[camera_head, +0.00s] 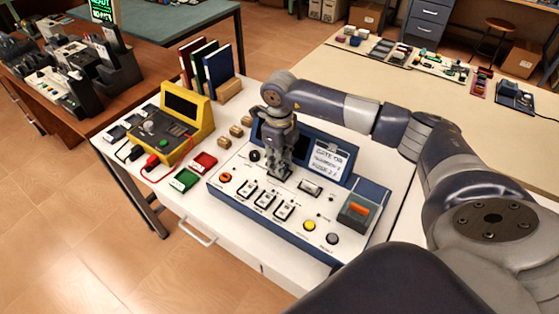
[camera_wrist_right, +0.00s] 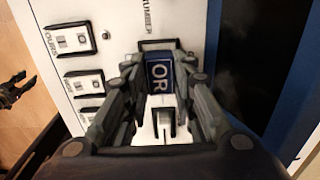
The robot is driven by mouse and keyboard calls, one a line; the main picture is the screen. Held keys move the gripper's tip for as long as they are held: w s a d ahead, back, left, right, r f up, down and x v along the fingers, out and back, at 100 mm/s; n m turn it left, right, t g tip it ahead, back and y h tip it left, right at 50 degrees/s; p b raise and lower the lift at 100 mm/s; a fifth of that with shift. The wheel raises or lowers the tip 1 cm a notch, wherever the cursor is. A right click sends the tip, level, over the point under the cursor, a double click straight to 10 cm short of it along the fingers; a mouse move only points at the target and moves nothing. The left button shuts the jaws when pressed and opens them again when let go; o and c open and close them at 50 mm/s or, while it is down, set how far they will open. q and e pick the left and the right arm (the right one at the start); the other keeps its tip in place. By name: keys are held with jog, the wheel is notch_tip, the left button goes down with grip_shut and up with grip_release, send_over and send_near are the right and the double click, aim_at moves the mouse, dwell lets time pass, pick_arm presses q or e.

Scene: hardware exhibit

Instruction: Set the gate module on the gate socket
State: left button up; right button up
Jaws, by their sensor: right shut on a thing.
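The gate module (camera_wrist_right: 159,76) is a small dark blue block with white "OR" lettering. It is between the fingertips of my right gripper (camera_wrist_right: 160,88), which is shut on it. In the head view my right gripper (camera_head: 281,168) points down over the middle of the white-topped blue console (camera_head: 238,196). There the fingers mostly hide the module. A dark rectangular outline (camera_wrist_right: 150,42) on the panel, possibly the gate socket, shows just beyond the module and is partly covered by it. I cannot tell whether the module touches the panel. A dark gripper (camera_wrist_right: 14,88), seemingly my left, shows small at the wrist view's left edge.
The console has several rocker switches (camera_head: 266,201), a yellow button (camera_head: 309,226), an orange switch (camera_head: 359,210) and a raised display (camera_head: 328,160). A yellow meter (camera_head: 201,117), red block (camera_head: 204,162) and green block (camera_head: 184,180) stand left. Binders (camera_head: 217,70) stand behind.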

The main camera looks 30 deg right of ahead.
jog(key=shift+f+b, duration=0.5)
jog(key=shift+f, duration=0.1)
jog(key=o, duration=0.8)
jog(key=shift+c, duration=0.2)
jog(key=shift+r, duration=0.1)
notch_tip(320, 180, up, 11)
jog(key=p, duration=0.7)
dwell(0.4)
